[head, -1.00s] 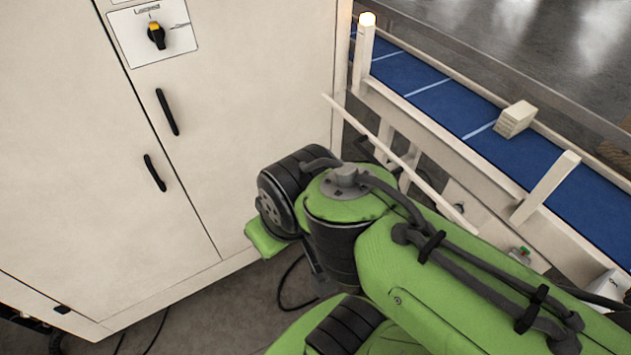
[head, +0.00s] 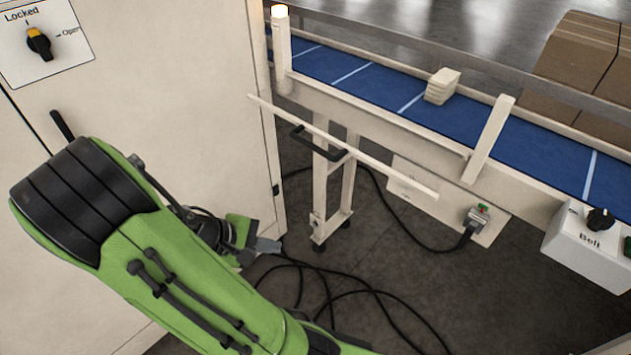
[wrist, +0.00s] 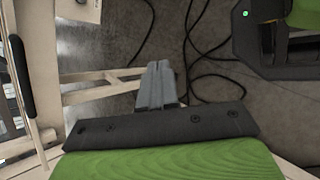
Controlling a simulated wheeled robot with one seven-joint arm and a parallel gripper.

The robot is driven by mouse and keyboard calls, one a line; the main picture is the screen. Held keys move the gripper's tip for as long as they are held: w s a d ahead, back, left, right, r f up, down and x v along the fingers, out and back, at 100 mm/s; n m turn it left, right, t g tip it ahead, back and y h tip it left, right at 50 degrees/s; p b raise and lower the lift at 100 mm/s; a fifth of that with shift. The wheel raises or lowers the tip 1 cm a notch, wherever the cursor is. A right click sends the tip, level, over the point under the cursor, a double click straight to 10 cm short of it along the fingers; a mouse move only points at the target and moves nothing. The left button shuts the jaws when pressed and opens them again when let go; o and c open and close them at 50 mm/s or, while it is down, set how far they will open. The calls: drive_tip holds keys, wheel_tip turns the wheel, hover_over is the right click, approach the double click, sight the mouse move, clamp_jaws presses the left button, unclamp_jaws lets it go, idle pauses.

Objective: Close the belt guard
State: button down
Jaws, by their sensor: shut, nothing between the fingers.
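What looks like the belt guard is a long cream bar (head: 375,164) with a black handle (head: 318,143). In the head view it stands out in front of the blue conveyor belt (head: 345,72), slanting down to the right. I cannot tell how it is hinged. My gripper (head: 265,246) is low, left of and below the handle and apart from it, beside the cabinet edge. Its grey fingers (wrist: 159,85) are together and empty in the wrist view. A black handle (wrist: 18,75) shows at the left of the wrist view, clear of the fingers.
A cream cabinet (head: 190,95) with a lock knob (head: 39,44) stands at left. A support leg (head: 335,200) is under the conveyor. Cables (head: 370,295) lie on the floor. A belt control box (head: 585,237) is at right. A cream stack (head: 442,86) sits on the belt.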

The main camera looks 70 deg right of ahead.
drive_tip(key=s+d+f+n+g+h+b, duration=0.4)
drive_tip(key=s+d+f+g+h+b, duration=0.15)
drive_tip(key=d, duration=0.25)
drive_tip(key=w+d+n+t+h+b, duration=0.2)
drive_tip(key=w+d+n+h+b, duration=0.2)
drive_tip(key=n+h, duration=0.75)
drive_tip(key=s+d+r+b, duration=0.1)
drive_tip(key=s+d+r, duration=0.2)
drive_tip(key=d+r, duration=0.4)
wheel_tip(320, 180, up, 4)
drive_tip(key=shift+s+d+f+m, duration=0.1)
drive_tip(key=shift+s+d+m, duration=0.05)
drive_tip(key=shift+d+m, duration=0.25)
